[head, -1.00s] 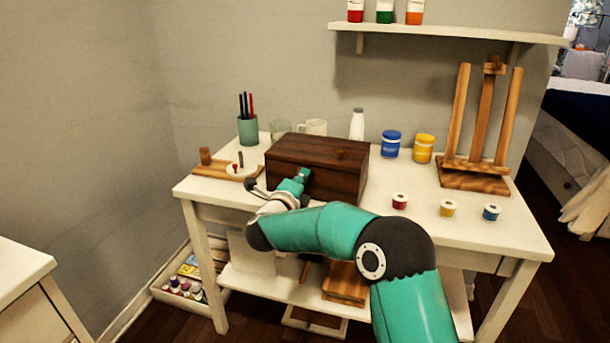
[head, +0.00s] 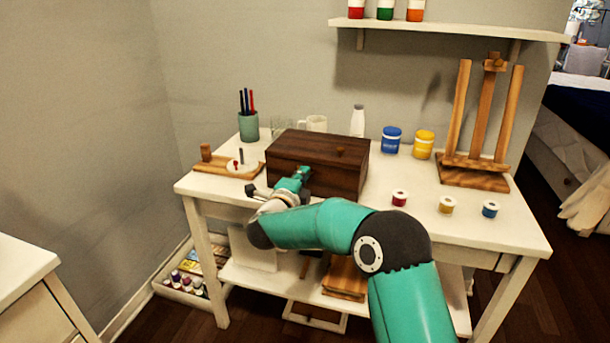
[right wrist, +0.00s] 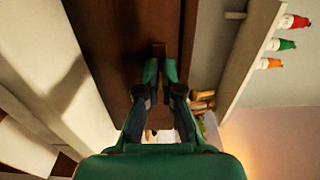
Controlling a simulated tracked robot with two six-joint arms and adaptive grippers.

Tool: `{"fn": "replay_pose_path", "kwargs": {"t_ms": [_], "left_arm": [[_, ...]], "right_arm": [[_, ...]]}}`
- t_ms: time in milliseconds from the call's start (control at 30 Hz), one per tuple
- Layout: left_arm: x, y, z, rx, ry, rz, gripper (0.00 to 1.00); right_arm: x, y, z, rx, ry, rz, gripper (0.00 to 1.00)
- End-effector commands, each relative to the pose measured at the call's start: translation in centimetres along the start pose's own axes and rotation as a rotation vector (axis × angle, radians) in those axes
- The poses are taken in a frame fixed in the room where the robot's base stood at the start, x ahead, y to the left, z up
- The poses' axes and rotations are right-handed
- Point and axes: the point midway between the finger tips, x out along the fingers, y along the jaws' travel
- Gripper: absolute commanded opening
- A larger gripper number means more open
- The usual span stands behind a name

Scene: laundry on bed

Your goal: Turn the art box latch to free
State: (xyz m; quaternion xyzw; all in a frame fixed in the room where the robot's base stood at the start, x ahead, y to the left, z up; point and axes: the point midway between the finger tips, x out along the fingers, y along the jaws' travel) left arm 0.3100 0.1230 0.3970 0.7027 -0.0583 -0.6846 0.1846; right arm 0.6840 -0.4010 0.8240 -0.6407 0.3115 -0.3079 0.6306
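The art box (head: 330,170) is a dark brown wooden box on the white table, with a small knob on top. My right gripper (head: 303,172) is at its front face. In the right wrist view the box front is a dark brown band (right wrist: 110,35), and the latch (right wrist: 158,48) is a small brown bar on it. The two green fingertips of my right gripper (right wrist: 160,70) stand close together on either side of the latch's near end and look shut on it. In the head view the gripper hides the latch. My left gripper is not in view.
A wooden stand with a white disc (head: 240,170) and a pen cup (head: 248,128) are left of the box. Blue (head: 391,140) and yellow jars (head: 424,144), small paint pots (head: 400,198) and an easel (head: 480,130) are to the right. A shelf (head: 450,32) hangs above.

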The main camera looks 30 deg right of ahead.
Motion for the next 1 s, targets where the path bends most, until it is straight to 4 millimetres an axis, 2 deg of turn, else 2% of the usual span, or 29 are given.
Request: {"fn": "replay_pose_path", "kwargs": {"t_ms": [33,133,433,567,767,1000], "left_arm": [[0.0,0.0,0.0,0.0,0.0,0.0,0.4],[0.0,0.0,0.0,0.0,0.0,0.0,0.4],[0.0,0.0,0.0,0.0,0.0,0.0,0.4],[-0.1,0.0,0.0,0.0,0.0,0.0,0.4],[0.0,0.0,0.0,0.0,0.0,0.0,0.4],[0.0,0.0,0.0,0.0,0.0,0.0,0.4]], "right_arm": [[-0.1,0.4,0.2,-0.005,-0.006,0.008,0.12],[-0.1,0.4,0.2,-0.004,-0.005,0.006,0.29],[-0.1,0.2,0.1,-0.001,-0.002,0.003,0.29],[-0.7,0.1,0.1,0.0,-0.003,0.004,0.29],[-3.7,0.1,0.2,-0.001,-0.005,0.004,0.29],[-8.6,0.2,0.2,-0.002,-0.006,0.004,0.29]]}}
